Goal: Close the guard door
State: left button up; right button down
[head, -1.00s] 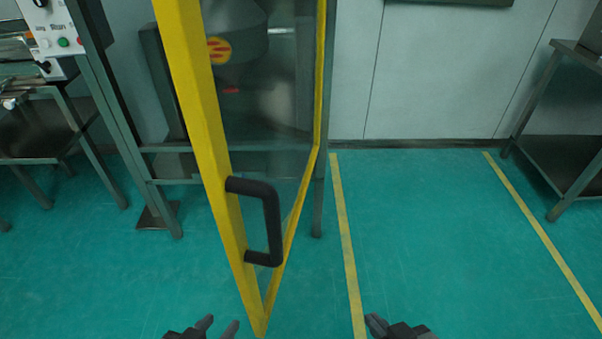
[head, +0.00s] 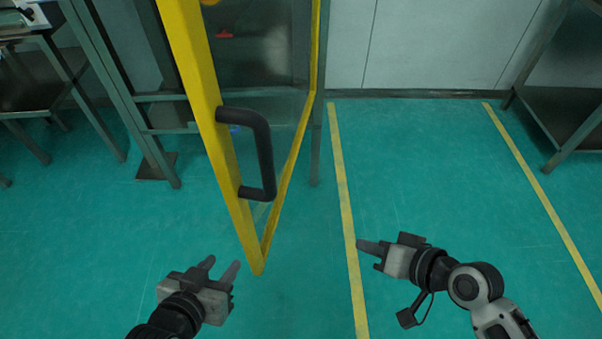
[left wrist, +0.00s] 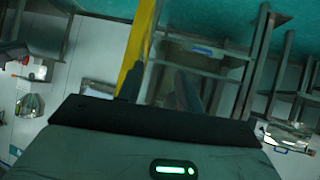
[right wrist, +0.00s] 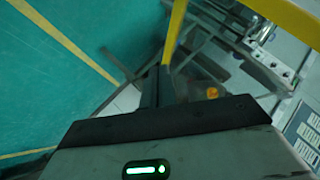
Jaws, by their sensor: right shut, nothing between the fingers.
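The guard door is a yellow-framed clear panel (head: 200,85) that stands swung open toward me in the head view. Its black bar handle (head: 264,155) is on the near yellow upright. My left gripper (head: 222,270) is open and empty, below and left of the door's lower corner. My right gripper (head: 362,245) is shut and empty, to the right of the door and apart from the handle. The yellow frame also shows in the left wrist view (left wrist: 138,55) and the right wrist view (right wrist: 175,30).
A grey metal frame (head: 108,80) stands behind the door at left, with a bench (head: 20,75) beyond it. A dark metal table (head: 565,100) stands at the right. Yellow lines (head: 345,210) mark the open green floor between.

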notch_tip(320, 180, up, 20)
jog(key=g+y, duration=0.7)
jog(key=y, duration=0.3)
pick_arm(q)
jog(key=shift+s+a+r+p, duration=0.2)
jog(key=shift+s+r+p, duration=0.2)
jog(key=shift+p, duration=1)
pick_arm(e)
jog(key=a, duration=1.3)
jog(key=shift+w+f, duration=0.1)
